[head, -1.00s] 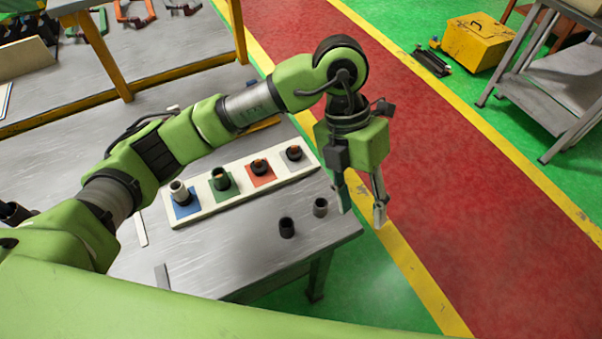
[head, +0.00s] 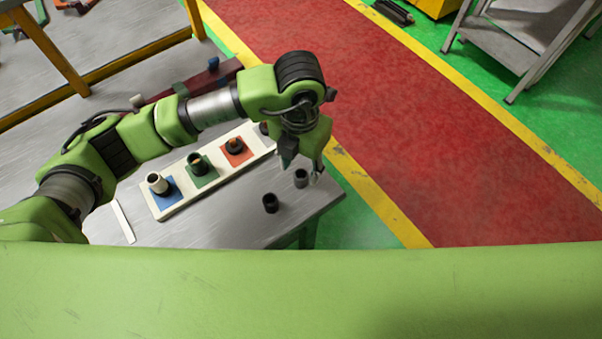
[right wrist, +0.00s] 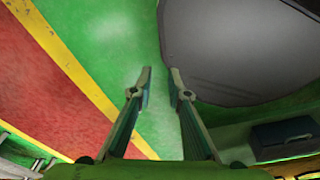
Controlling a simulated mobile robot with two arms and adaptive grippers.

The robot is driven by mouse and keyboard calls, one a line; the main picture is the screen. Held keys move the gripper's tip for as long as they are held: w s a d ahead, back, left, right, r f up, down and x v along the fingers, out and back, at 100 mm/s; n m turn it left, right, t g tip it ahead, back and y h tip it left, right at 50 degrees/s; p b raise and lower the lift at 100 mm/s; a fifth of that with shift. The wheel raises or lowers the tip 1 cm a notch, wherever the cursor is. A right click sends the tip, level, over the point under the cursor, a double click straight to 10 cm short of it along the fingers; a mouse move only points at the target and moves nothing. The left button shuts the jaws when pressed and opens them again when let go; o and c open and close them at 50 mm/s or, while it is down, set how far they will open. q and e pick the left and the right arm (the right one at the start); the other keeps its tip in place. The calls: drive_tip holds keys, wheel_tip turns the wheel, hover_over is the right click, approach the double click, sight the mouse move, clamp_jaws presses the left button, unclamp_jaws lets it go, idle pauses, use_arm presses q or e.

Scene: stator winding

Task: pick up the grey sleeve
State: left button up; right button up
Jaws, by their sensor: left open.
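The grey sleeve (head: 301,179) stands upright near the right end of the metal table, the lighter of two small loose sleeves there. A black sleeve (head: 270,203) stands to its left and nearer. My left gripper (head: 301,168) is open, pointing down over the grey sleeve, one finger to each side of it in the picture. I cannot tell whether the fingers are down around it or still above; no contact shows. My right gripper (right wrist: 161,80) is open and empty, with a gap between its fingertips.
A pale board (head: 172,208) carries blue, green and red squares with sleeves or posts on them; its right end is hidden behind my left gripper. A thin white strip (head: 123,222) lies at left. The table edge is close to the grey sleeve, with green floor beyond.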

sight(301, 175)
use_arm(q)
wheel_tip(301, 175, down, 4)
drive_tip(key=shift+r+p, duration=0.25)
drive_tip(key=shift+p, duration=0.4)
drive_tip(key=shift+f, duration=0.25)
drive_tip(key=shift+d, duration=0.1)
drive_tip(key=c, duration=0.9)
use_arm(e)
drive_tip(key=shift+s+d+r, duration=0.3)
drive_tip(key=shift+s+r, duration=0.4)
drive_tip(key=shift+r, duration=0.2)
drive_tip(key=shift+w+f, duration=0.1)
